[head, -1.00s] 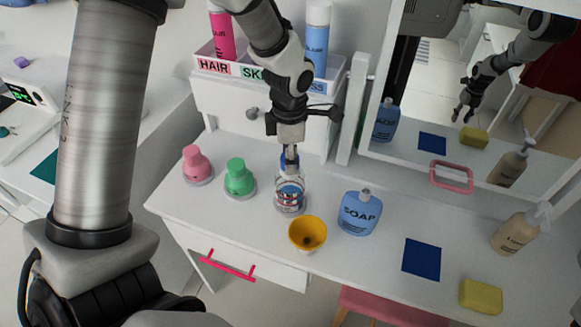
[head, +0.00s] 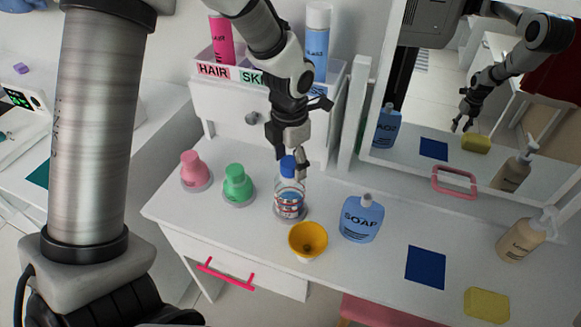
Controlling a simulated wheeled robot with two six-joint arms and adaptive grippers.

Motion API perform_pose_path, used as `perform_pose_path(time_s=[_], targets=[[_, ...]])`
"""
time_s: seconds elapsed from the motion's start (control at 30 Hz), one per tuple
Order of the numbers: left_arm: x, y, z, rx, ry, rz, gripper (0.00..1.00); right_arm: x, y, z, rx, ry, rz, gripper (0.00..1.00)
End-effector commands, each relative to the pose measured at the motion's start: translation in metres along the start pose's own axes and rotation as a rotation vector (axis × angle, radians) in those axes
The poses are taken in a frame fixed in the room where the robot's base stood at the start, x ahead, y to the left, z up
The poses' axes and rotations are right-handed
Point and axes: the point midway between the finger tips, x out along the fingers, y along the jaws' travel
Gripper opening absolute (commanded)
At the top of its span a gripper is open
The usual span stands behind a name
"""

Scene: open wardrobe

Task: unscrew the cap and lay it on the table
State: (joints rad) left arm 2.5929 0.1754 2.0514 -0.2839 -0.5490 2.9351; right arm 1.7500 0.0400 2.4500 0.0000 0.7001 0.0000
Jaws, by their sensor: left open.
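A clear bottle (head: 290,200) with a blue cap (head: 288,166) stands upright on the white table (head: 375,270). The cap sits on top of the bottle; I cannot tell how tightly it is on. My left gripper (head: 289,162) points down from above, with its fingers open around or just beside the cap. One finger shows at the cap's right side; the far side is partly hidden. My right gripper is not in view.
Green (head: 238,186) and pink (head: 194,171) bottles stand left. A blue square (head: 426,267), yellow sponge (head: 486,305) and lotion bottle (head: 525,236) are right. A mirror (head: 440,155) stands behind.

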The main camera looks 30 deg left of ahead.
Motion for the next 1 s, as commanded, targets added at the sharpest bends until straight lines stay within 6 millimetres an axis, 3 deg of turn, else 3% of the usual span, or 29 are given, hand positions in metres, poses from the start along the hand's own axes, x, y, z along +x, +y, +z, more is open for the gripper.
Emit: perform_pose_path(time_s=[0.27, 1.0], targets=[[-0.002, 0.0, 0.0, 0.047, 0.002, -0.001, 0.67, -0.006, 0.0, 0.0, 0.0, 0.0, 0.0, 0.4], [-0.005, 0.0, -0.001, 1.215, 0.005, -0.004, 0.67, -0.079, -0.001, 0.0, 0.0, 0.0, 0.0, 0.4]])
